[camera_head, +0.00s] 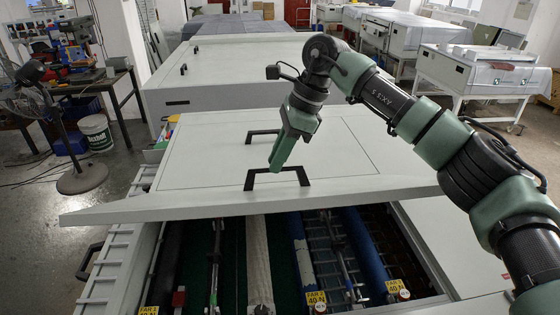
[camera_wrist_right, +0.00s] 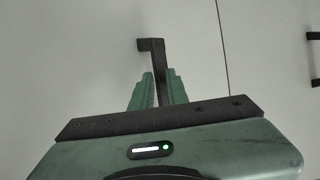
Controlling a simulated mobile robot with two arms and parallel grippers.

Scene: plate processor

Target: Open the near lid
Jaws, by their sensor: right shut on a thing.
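The near lid (camera_head: 200,183) is a pale grey panel with two black handles. Its front edge stands raised above the machine body, and the open bay with rollers shows below and in front of it. My right gripper (camera_head: 276,167) is at the lid's front handle (camera_head: 291,170). In the right wrist view its two green fingers (camera_wrist_right: 157,92) are closed around the black handle bar (camera_wrist_right: 152,46). The second handle (camera_head: 262,133) is farther back on the lid and is free. My left gripper is not in view.
Behind stands another closed pale lid (camera_head: 240,75) with its own handles. Rollers and a blue tube (camera_head: 365,250) lie in the open bay, with yellow labels at the front. A fan (camera_head: 80,180) and a white bucket (camera_head: 97,133) stand on the floor at left.

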